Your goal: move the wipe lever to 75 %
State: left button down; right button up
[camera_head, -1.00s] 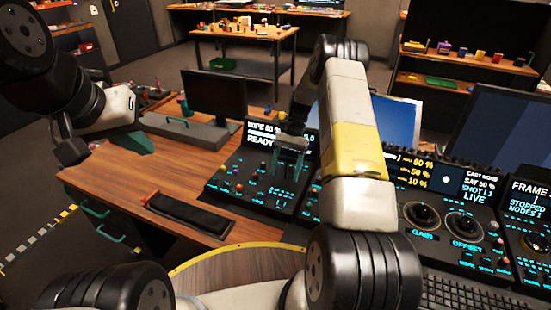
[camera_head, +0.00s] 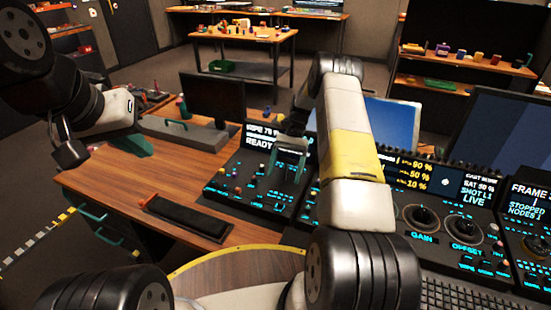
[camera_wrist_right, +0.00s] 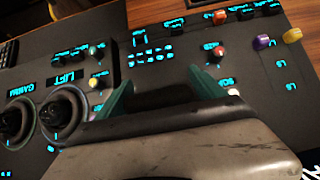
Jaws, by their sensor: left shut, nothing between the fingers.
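The wipe panel (camera_head: 235,185) is left of centre in the head view. Its screen (camera_head: 262,137) shows WIPE with a figure in the seventies, second digit unclear, and READY. My right gripper (camera_head: 287,173) is over this panel, its teal fingers apart and pointing down. In the right wrist view its fingers (camera_wrist_right: 165,92) stand well apart just above the panel, with a dark shape between them. The wipe lever is hidden by the gripper, so I cannot tell whether the fingers hold it. My left gripper (camera_head: 72,155) is shut and empty, left of the desk.
More panels with trackballs (camera_head: 423,217) lie to the right. Knobs and buttons surround the right fingers closely. A black pad (camera_head: 188,216) lies on the wooden desk (camera_head: 110,182), and a monitor (camera_head: 212,97) stands behind. The desk's left part is mostly clear.

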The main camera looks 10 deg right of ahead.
jog(key=v, duration=0.7)
jog(key=shift+w+d+r, duration=0.2)
jog(key=shift+r, duration=0.1)
